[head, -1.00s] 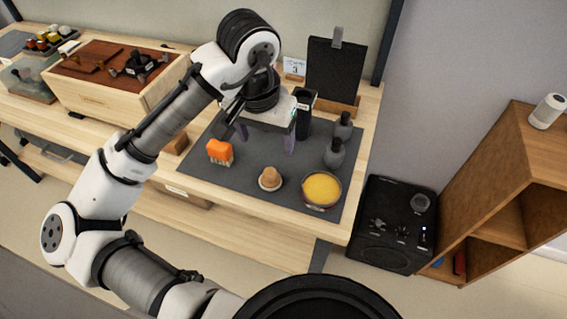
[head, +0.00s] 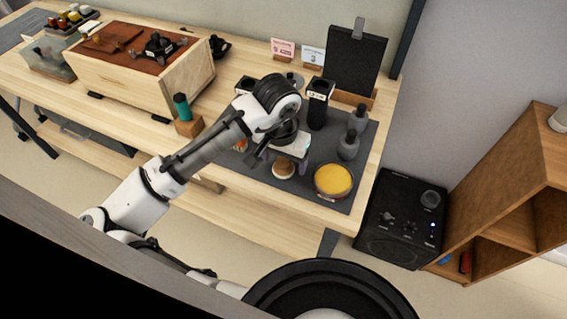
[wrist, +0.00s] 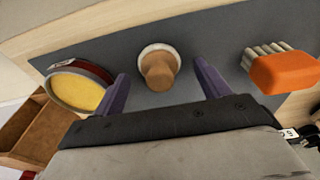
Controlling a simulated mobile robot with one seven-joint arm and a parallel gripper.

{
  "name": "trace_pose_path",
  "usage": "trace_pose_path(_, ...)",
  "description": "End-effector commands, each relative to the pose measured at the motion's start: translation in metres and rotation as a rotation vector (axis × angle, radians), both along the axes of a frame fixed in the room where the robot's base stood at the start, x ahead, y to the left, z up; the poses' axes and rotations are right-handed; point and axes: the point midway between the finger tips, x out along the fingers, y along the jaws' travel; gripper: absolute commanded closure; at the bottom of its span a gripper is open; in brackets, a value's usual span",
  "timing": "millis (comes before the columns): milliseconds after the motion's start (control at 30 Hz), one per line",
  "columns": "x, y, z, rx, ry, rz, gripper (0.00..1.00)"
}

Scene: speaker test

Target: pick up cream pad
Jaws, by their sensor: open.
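The cream pad (head: 283,172) is a small round pale disc with a tan, wood-like knob on top. It rests on the dark grey mat (head: 262,175), partly hidden by my gripper in the head view. In the wrist view the pad (wrist: 147,51) lies just beyond and between my fingertips, its knob pointing toward me. My gripper (wrist: 161,72) is open, with one purple finger on each side of the knob and nothing held. In the head view my gripper (head: 284,164) hangs over the pad; I cannot tell the exact height.
A round tin with yellow contents (head: 333,179) stands close right of the pad. An orange brush (wrist: 285,73) lies on its other side, mostly hidden by my arm in the head view. Grey bottles (head: 349,145) and a black canister (head: 318,104) stand behind. The mat's front strip is bare.

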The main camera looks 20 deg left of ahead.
Motion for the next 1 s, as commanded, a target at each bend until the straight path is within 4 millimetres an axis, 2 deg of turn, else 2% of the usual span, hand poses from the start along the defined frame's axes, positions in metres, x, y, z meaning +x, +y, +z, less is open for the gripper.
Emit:
trace_pose_path(100, 0.0007, 0.0, -0.0062, 0.0, -0.001, 0.0, 0.25)
trace_pose_path(300, 0.001, 0.0, -0.0063, 0.0, -0.001, 0.0, 0.27)
trace_pose_path(667, 0.0008, 0.0, -0.006, 0.0, -0.001, 0.0, 0.72)
trace_pose_path(1000, 0.0011, 0.0001, -0.0016, 0.001, -0.001, -0.001, 0.73)
